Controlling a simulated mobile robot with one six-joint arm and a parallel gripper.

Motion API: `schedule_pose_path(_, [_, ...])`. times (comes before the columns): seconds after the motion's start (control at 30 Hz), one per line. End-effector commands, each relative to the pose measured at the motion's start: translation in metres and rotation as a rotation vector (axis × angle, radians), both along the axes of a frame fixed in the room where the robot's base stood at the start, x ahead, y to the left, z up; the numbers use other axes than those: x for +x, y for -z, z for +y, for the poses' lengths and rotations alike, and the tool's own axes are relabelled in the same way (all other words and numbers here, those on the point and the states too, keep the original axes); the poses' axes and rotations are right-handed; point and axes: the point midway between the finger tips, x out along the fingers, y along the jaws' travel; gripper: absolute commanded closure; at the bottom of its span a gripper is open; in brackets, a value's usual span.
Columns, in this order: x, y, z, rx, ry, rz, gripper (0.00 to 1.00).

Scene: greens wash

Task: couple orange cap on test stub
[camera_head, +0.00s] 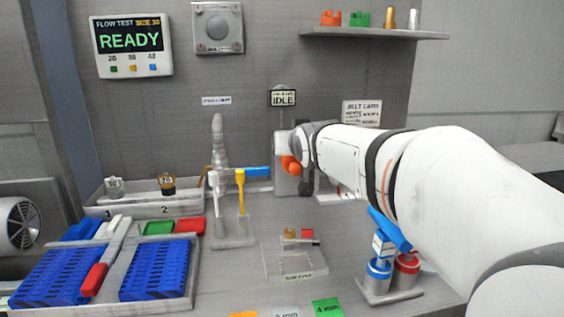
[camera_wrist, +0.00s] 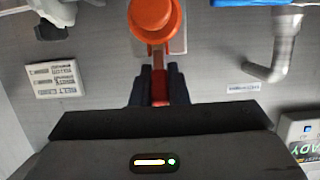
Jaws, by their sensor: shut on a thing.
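The orange cap (camera_head: 291,166) is at my wrist, in front of a pale grey upright plate (camera_head: 281,184) on the back wall. In the wrist view the round orange cap (camera_wrist: 156,18) is at the top centre, just beyond my fingers. My gripper (camera_wrist: 160,88) is shut on a narrow red-orange part that runs up to the cap. I cannot make out the test stub; the cap and my wrist cover part of the plate. I cannot tell whether the cap touches anything behind it.
A grey tap (camera_head: 218,140) with a blue piece (camera_head: 251,171) stands just left of the cap. White and yellow upright tools stand below it. A blue-and-red bottle stand (camera_head: 391,287) is under my arm. A tray with blue racks (camera_head: 157,270) fills the left. The display (camera_head: 131,45) reads READY.

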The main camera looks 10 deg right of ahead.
Motion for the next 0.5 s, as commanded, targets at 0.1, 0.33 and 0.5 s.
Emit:
schedule_pose_path(0.1, [-0.0015,0.0114,-0.0004,0.0,0.0,-0.053,1.0])
schedule_pose_path(0.33, [-0.0038,0.015,-0.0003,0.001,0.0,-0.146,1.0])
schedule_pose_path(0.5, [-0.0054,0.0174,-0.0002,0.001,0.0,-0.213,1.0])
